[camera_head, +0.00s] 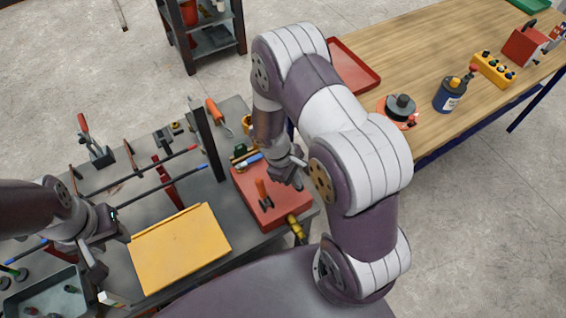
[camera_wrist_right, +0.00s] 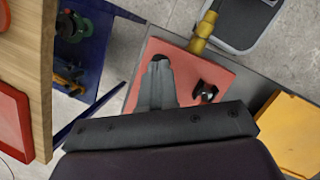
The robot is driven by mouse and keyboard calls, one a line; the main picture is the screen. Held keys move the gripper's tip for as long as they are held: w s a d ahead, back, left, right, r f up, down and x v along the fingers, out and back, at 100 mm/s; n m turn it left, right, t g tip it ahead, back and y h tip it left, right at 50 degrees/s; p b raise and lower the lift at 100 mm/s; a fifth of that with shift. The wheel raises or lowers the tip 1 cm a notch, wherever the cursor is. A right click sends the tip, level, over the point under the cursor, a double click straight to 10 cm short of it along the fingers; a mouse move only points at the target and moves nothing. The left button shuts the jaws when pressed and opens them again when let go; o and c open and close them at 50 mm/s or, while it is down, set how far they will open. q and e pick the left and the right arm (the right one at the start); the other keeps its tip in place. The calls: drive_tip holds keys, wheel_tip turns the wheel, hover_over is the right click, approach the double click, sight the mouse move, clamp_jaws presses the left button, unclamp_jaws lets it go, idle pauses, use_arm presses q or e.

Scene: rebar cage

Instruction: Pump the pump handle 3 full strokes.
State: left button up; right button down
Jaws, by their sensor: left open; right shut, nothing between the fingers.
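A red box-like unit (camera_head: 275,207) sits at the right end of the grey bench. A small orange-gripped handle (camera_head: 262,188) stands on its top, and a brass fitting (camera_head: 295,226) is at its near right edge. I cannot tell for sure whether this handle is the pump handle. My right gripper (camera_head: 296,181) is shut and empty above the red unit, right of the handle. In the right wrist view, its closed fingers (camera_wrist_right: 160,62) lie over the red top (camera_wrist_right: 140,70), beside a small dark part (camera_wrist_right: 205,91). My left gripper (camera_head: 110,262) is open and empty, left of the yellow panel.
A yellow panel (camera_head: 180,247) lies on the bench (camera_head: 222,190). Rods, an upright post (camera_head: 205,140) and clamps stand behind it. A grey tray (camera_head: 45,295) is at the left. A wooden table (camera_head: 430,60) with a red tray (camera_head: 352,70) stands right of the bench.

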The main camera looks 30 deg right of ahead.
drive_tip(key=shift+s+f+b, duration=0.15)
drive_tip(key=shift+f+b, duration=0.35)
drive_tip(key=shift+f, duration=0.15)
drive_tip(key=shift+s+f+b, duration=0.1)
drive_tip(key=shift+f+b, duration=0.5)
drive_tip(key=shift+f, duration=0.05)
drive_tip(key=shift+f, duration=0.2)
drive_tip(key=w+r+p, duration=0.1)
drive_tip(key=r+p, duration=0.1)
drive_tip(key=w+r+p, duration=0.1)
drive_tip(key=r+p, duration=0.1)
drive_tip(key=r, duration=0.1)
drive_tip(key=w+r+p, duration=0.1)
drive_tip(key=r+p, duration=0.2)
drive_tip(key=shift+r, duration=0.2)
drive_tip(key=shift+f, duration=0.1)
